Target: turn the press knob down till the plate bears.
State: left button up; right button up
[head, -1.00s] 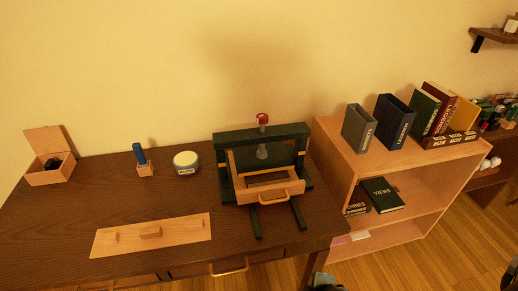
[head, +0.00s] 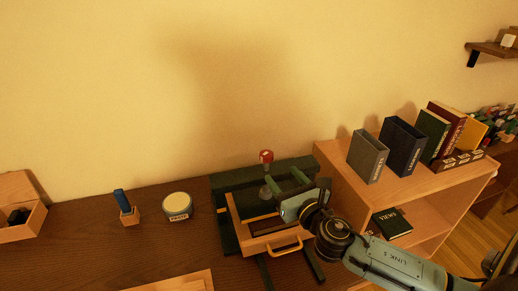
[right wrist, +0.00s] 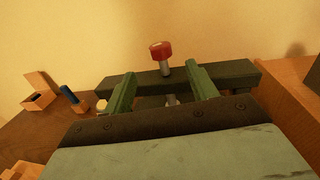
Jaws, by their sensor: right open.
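The press (head: 232,180) is a dark green frame on the desk, with a wooden tray (head: 236,218) with a brass handle in it. Its red knob (head: 266,156) stands on a grey screw above the top beam; it also shows in the right wrist view (right wrist: 160,50). My right gripper (head: 284,180) is open and empty, just in front of the press. In the right wrist view its two green fingers (right wrist: 162,76) point at the beam, with the knob above and between them, not touched. The plate is not clearly seen behind the gripper. My left gripper is out of view.
The brown desk (head: 90,240) bears a round tin (head: 177,206), a small block with a blue stick (head: 124,204) and an open wooden box (head: 20,215). A wooden shelf (head: 345,170) with binders and books stands close at the right. The wall is behind the press.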

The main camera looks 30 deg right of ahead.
aim_at(264, 153)
jog(key=w, duration=0.4)
jog(key=shift+d+r, duration=0.1)
jog(key=shift+d, duration=0.15)
jog(key=w, duration=0.7)
jog(key=shift+w+d, duration=0.35)
jog(key=shift+d, duration=0.05)
jog(key=shift+w, duration=0.2)
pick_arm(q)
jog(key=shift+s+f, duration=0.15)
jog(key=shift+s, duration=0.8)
pick_arm(e)
jog(key=shift+w, duration=0.15)
jog(key=c, duration=1)
